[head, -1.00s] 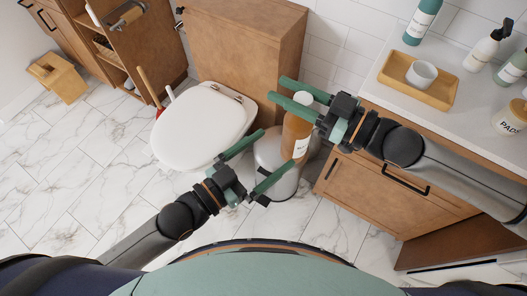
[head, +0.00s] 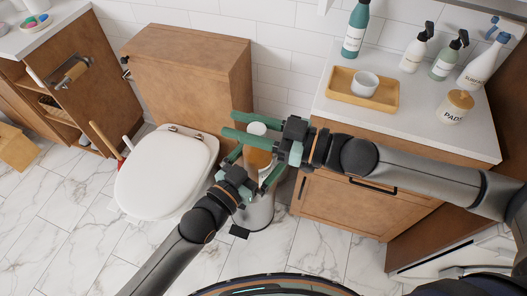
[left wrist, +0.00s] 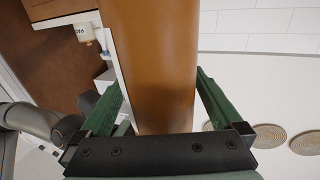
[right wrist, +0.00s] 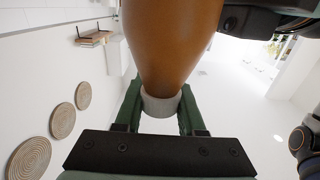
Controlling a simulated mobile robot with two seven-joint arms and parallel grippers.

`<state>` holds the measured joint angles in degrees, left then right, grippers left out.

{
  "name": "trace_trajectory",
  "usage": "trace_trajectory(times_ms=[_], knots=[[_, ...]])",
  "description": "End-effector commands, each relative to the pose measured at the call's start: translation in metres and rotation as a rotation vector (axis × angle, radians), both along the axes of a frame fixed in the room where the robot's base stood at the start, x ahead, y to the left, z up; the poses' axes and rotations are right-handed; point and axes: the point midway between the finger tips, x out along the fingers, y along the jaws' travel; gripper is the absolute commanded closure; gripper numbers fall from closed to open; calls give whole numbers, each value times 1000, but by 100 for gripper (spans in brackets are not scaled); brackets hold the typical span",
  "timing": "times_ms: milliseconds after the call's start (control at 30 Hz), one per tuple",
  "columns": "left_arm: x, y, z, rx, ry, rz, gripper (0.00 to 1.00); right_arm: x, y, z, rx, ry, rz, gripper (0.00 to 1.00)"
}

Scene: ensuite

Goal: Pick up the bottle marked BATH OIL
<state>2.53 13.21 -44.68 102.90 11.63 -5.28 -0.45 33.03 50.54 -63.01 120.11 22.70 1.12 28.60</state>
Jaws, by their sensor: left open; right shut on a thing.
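An amber bottle with a white cap and pale label (head: 258,157) is held in the air in the head view, in front of the bin; its label text is unreadable. My right gripper (head: 231,125) is shut on its cap end, and the white cap (right wrist: 160,103) sits between the fingers in the right wrist view. My left gripper (head: 258,167) is open, its fingers on either side of the bottle's body. The left wrist view shows the amber body (left wrist: 150,65) between those fingers, with a gap at the right finger.
A grey-white bin (head: 256,217) stands below the grippers, beside the toilet (head: 163,178). The counter at right holds a wooden tray (head: 341,95) with a cup (head: 364,84), a teal bottle (head: 355,28), several spray bottles (head: 413,53) and a PADS jar (head: 454,107).

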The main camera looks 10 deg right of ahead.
Motion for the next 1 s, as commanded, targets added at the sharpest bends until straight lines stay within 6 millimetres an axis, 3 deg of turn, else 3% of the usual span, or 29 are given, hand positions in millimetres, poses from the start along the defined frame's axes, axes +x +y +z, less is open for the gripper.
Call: trace_trajectory(times_ms=[67,900,1000], knots=[[0,0,0,0,0,0,0,0,0,2,3,-4,2,100],[-1,0,0,-1,-1,-1,94,0,0,2,3,-4,1,100],[-1,0,0,-1,-1,-1,100,0,0,2,3,-4,1,100]])
